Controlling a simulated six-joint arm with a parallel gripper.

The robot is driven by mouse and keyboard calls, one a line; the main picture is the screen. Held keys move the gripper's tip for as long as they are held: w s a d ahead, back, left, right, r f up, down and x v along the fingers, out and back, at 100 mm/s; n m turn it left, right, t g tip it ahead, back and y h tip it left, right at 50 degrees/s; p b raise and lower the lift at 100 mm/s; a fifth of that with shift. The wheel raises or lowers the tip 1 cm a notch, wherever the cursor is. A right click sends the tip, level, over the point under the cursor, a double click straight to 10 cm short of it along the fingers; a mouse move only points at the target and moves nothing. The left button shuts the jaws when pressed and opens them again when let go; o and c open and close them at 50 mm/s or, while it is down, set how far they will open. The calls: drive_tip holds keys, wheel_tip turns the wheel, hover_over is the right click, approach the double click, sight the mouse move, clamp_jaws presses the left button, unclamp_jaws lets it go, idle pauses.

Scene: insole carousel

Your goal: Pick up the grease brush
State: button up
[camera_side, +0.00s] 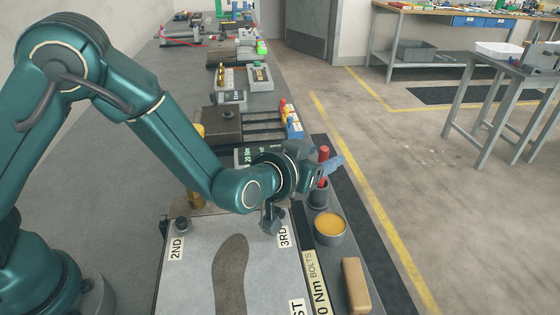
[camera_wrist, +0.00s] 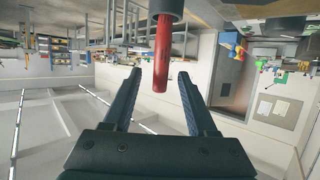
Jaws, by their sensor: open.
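The grease brush stands upright with its red handle (camera_side: 323,168) showing and its lower end hidden in a dark cup (camera_side: 319,196). In the wrist view, the handle (camera_wrist: 162,50) hangs down from the cup rim (camera_wrist: 167,8) at the top, as that picture is upside down. My gripper (camera_side: 329,166) is level with the handle in the side view. In the wrist view, my gripper (camera_wrist: 159,74) has its two dark fingers spread apart and empty. The free end of the handle shows between the fingertips, with gaps on both sides.
A round tin (camera_side: 330,239) of amber grease stands just in front of the cup. A tan block (camera_side: 355,286) lies nearer the front edge. A dark insole (camera_side: 231,270) lies on the pale plate (camera_side: 185,285) to the left. Behind stands a rack with coloured handles (camera_side: 291,118).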

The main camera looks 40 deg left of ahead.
drive_tip(key=shift+x, duration=0.75)
clamp_jaws()
wheel_tip(320, 180, up, 10)
